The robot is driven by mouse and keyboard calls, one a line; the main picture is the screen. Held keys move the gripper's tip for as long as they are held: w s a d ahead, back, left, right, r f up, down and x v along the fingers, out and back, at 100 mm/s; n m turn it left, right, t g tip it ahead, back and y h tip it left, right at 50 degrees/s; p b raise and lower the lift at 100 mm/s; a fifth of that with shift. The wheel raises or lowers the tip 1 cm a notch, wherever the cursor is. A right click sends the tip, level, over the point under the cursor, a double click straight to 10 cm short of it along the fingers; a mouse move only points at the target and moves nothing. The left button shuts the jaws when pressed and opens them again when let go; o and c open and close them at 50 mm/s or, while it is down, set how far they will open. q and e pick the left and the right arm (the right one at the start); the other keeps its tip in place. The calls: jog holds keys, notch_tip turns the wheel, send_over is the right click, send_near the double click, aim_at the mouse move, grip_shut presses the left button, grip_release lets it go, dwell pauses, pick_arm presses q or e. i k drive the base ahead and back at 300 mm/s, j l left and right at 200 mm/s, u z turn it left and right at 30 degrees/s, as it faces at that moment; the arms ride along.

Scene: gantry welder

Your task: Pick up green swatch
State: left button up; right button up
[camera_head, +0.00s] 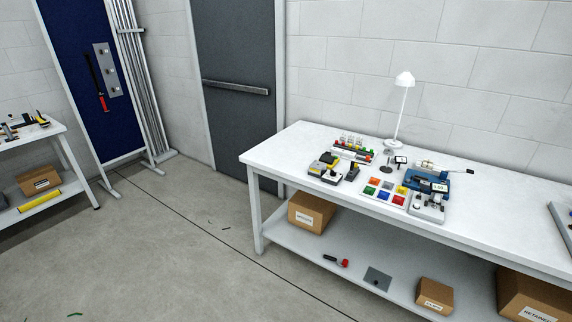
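The green swatch (369,190) is small and lies at the left of the front row on a pale swatch tray (379,202). The tray is on the white workbench at the right. The blue swatch (385,194) and the red swatch (398,200) are in the same row. The orange swatch (374,182) and the yellow swatch (402,190) are in the row behind. Neither of my grippers shows in this view.
The white workbench (285,150) has clear space at its left end. Yellow-and-black devices (325,167), a blue device (428,180) and a white lamp (401,100) stand around the tray. Cardboard boxes (308,212) sit on the lower shelf. The floor in front is mostly open.

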aim_at(369, 191)
jog(key=i+j, duration=0.15)
jog(key=i, duration=0.45)
jog(key=i+j+u, duration=0.1)
jog(key=i, duration=0.5)
jog(key=i+j, duration=0.15)
jog(key=i, duration=0.5)
jog(key=i+j+z, duration=0.1)
jog(key=i+z, duration=0.15)
jog(key=z, duration=0.15)
jog(key=i+j+z, duration=0.2)
jog(key=z, duration=0.25)
jog(key=i+j+z, duration=0.2)
jog(key=z, duration=0.2)
jog(key=i+j+z, duration=0.15)
jog(key=j+z, duration=0.25)
